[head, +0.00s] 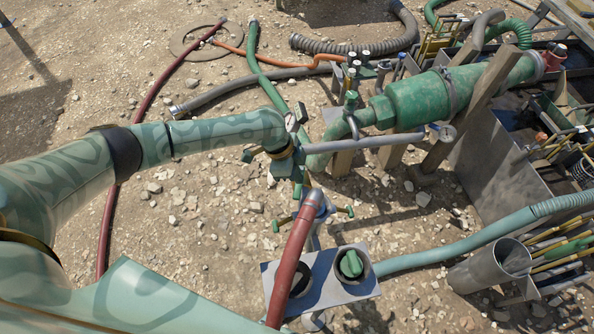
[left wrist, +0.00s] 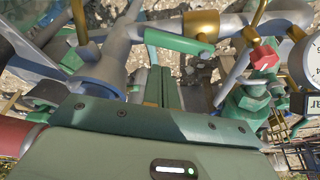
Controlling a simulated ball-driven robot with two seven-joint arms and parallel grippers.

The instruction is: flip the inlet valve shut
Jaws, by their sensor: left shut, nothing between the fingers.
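My left gripper (head: 298,182) reaches in from the left to the pipework beside the green pump cylinder (head: 425,97). In the left wrist view its two green fingers (left wrist: 162,88) are together, with nothing between them. A green lever handle (left wrist: 178,42) lies across a grey pipe just beyond the fingertips; it looks like the valve's lever, though I cannot be sure it is the inlet one. The fingers are close to the lever; I cannot tell whether they touch. In the head view my gripper hides most of this valve. My right gripper is not in view.
A red hose (head: 293,250) and a grey stand with two round openings (head: 325,275) are in front. A metal tank (head: 495,165) is at right.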

